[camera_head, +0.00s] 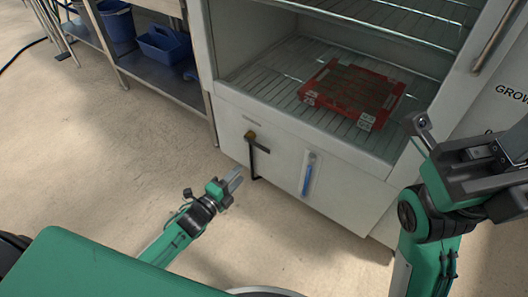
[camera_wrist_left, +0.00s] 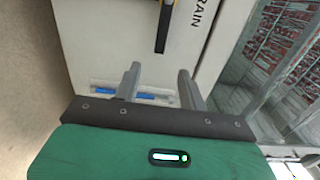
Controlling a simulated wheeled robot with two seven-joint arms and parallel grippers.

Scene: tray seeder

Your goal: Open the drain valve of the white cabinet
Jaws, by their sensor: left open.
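The white cabinet (camera_head: 285,125) stands ahead with its door open. Its drain valve (camera_head: 250,136) is a brass-coloured fitting low on the front panel, with a black lever slanting right and a dark pipe running down. My left gripper (camera_head: 236,178) is just left of and below the valve, apart from it. In the left wrist view, the open, empty fingers (camera_wrist_left: 159,78) lie below a black and yellow valve part (camera_wrist_left: 163,30), beside lettering that reads "RAIN". My right gripper (camera_head: 425,130) is at the right, before the cabinet; its jaw state is unclear.
A red tray (camera_head: 333,104) with a dark filling lies on the wire shelf inside the cabinet. A blue level gauge (camera_head: 308,176) is on the front panel, right of the valve. A metal rack (camera_head: 165,82) with blue bins (camera_head: 163,43) stands at the left. The floor before it is clear.

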